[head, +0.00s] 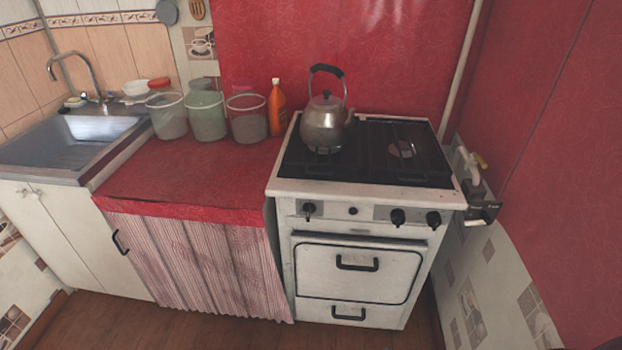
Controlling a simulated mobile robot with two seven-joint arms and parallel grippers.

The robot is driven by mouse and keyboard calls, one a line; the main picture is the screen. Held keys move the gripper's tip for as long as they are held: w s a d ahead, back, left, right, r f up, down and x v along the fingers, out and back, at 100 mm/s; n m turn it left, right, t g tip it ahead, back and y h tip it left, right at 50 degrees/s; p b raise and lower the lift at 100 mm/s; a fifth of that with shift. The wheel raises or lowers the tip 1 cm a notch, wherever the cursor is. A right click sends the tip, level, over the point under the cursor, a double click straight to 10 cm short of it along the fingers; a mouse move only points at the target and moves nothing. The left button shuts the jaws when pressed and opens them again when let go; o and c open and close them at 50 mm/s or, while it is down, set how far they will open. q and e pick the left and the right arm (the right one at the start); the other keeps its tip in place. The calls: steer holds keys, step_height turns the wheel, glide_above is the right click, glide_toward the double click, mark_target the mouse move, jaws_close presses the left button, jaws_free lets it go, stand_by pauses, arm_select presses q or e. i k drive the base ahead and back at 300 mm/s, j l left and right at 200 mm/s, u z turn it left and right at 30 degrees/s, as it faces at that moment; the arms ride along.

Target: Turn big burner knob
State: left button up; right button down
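A white stove (358,270) with a black cooktop (370,160) stands right of centre in the head view. I cannot tell from the picture which one belongs to the big burner. A metal kettle (324,122) with a black handle sits on the back left of the cooktop. Neither of my grippers shows.
A red counter (185,178) with a striped curtain adjoins the stove on the left. Several jars (205,117) and an orange bottle (277,108) stand at its back. A metal sink (70,140) is at far left. Red wall (545,130) is close at right. Floor (200,325) before the stove looks clear.

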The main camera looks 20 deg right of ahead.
mark_target(398, 216)
steer(key=k+j+z, duration=0.1)
steer(key=k+z, duration=0.25)
steer(key=k+j+z, duration=0.1)
steer(key=z, duration=0.2)
steer(key=k+z, duration=0.35)
steer(key=i+l, duration=0.05)
steer(key=i, duration=0.05)
